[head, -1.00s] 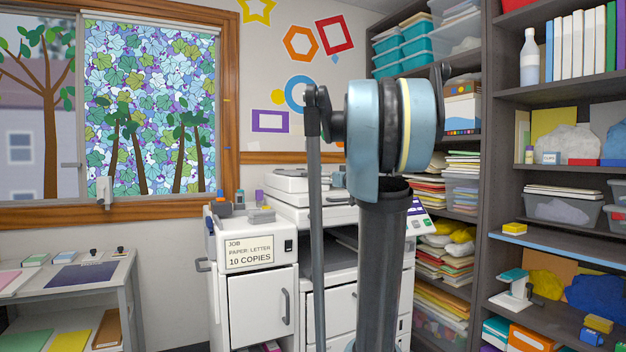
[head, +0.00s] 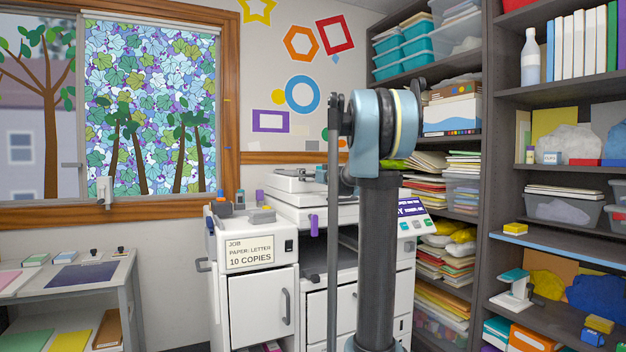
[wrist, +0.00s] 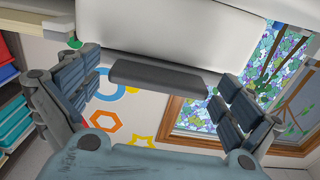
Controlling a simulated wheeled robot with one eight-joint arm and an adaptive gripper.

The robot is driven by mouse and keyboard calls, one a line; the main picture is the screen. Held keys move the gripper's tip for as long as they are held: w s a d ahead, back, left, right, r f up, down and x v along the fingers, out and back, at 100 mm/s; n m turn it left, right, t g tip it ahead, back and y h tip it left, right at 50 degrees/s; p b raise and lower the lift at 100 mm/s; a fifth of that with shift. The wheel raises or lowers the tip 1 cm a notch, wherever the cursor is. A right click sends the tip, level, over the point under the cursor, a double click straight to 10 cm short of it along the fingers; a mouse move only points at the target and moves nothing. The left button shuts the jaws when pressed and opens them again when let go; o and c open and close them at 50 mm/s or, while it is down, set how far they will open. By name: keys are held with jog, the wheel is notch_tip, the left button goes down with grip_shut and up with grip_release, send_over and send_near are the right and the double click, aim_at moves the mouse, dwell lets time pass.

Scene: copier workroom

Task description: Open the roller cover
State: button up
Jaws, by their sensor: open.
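The white copier (head: 335,270) stands behind my arm in the head view. Its flat white top lid (head: 282,184) and a small purple tab (head: 314,225) on its front show left of the arm. In the wrist view, a white panel (wrist: 185,35) with a dark grey bar (wrist: 158,74) along its edge lies ahead of my gripper (wrist: 162,84). My gripper is open, its finger pads on either side of the bar, apart from it. I cannot tell which part is the roller cover. My arm hides much of the copier in the head view.
A white cabinet (head: 257,305) with a job sign (head: 249,252) stands left of the copier. Crowded shelves (head: 497,130) rise close on the right. A low table (head: 90,272) is at the left. Bare wall (head: 160,245) shows between table and cabinet.

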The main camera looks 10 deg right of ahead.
jog(key=shift+w+a, duration=0.1)
jog(key=shift+w, duration=0.35)
jog(key=c, duration=1.4)
jog(key=shift+r, duration=0.1)
jog(key=shift+c, duration=0.2)
